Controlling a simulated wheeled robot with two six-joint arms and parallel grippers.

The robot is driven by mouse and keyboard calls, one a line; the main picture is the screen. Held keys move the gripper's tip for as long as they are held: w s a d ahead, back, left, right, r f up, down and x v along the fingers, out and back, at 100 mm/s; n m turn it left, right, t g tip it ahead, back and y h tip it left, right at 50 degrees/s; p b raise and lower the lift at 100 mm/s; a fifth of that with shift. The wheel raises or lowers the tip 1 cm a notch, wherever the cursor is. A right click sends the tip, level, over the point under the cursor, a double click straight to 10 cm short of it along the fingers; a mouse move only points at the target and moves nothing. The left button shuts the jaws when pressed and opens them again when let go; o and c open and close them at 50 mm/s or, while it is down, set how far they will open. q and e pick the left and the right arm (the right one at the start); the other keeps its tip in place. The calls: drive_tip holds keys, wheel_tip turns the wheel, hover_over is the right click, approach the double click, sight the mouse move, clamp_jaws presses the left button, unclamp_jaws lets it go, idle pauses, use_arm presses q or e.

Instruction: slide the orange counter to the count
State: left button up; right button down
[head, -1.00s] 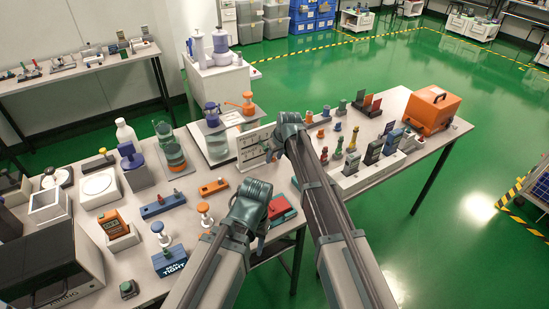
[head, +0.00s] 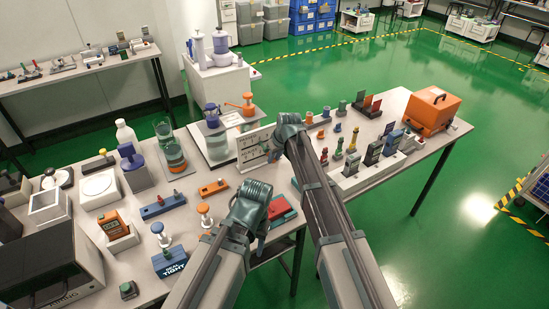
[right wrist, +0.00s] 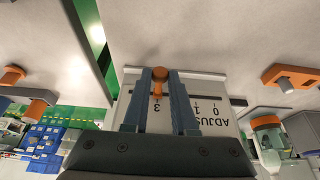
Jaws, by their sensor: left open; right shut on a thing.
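The orange counter (right wrist: 159,74) is a small round knob with a stem, between the fingertips of my right gripper (right wrist: 160,78) in the right wrist view. That gripper is shut on it. The counter lines up with the 3. A finger covers part of the scale between 1 and 3. In the head view the panel (head: 248,150) stands upright on the table, beside my right gripper (head: 272,150). My left gripper (head: 262,222) is open, its fingertips mostly hidden.
A red device (head: 280,208) lies close to my left gripper. Orange and blue pump bottles stand on a board behind the panel. Several small testers (head: 375,150) stand to the right, with an orange case (head: 432,108) beyond. The left of the table is crowded.

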idle(0.5)
drive_tip(key=s+a, duration=0.1)
drive_tip(key=a, duration=0.1)
drive_tip(key=s+a, duration=0.2)
drive_tip(key=a, duration=0.1)
drive_tip(key=s+a, duration=0.1)
drive_tip(key=a, duration=0.2)
drive_tip(key=shift+s, duration=0.4)
drive_tip(key=shift+a, duration=0.1)
drive_tip(key=c, duration=0.7)
unclamp_jaws()
drive_tip(key=shift+s+r+p, duration=0.2)
drive_tip(key=shift+r+p, duration=0.45)
drive_tip(key=shift+p, duration=0.05)
drive_tip(key=p+v, duration=1.1)
drive_tip(key=v, duration=0.1)
drive_tip(key=shift+s+d, duration=0.15)
drive_tip(key=shift+d, duration=0.1)
